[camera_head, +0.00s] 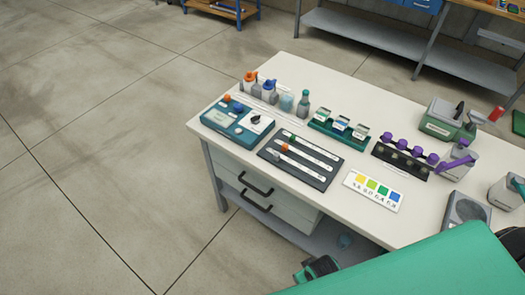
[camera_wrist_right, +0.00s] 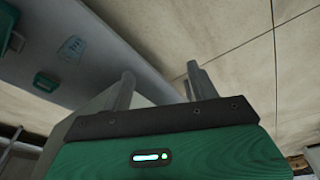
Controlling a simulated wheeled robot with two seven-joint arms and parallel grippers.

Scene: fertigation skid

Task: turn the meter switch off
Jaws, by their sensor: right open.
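The meter appears to be the teal box (camera_head: 226,121) at the near left corner of the table in the head view. It has an orange knob and a blue knob on top. A white panel on its right side carries a small black knob (camera_head: 255,120), which looks like the switch; its setting is too small to read. My right gripper (camera_wrist_right: 160,84) is open and empty in the right wrist view, with its two grey fingers apart. It is clear of the meter. My left gripper is in neither view.
A dark slider panel (camera_head: 300,159), a colour card (camera_head: 373,191), small bottles (camera_head: 304,100) and purple-capped valves (camera_head: 402,145) share the table (camera_head: 345,80). Drawers with black handles (camera_head: 256,184) are below. Open floor lies left. My green bodywork covers the lower right.

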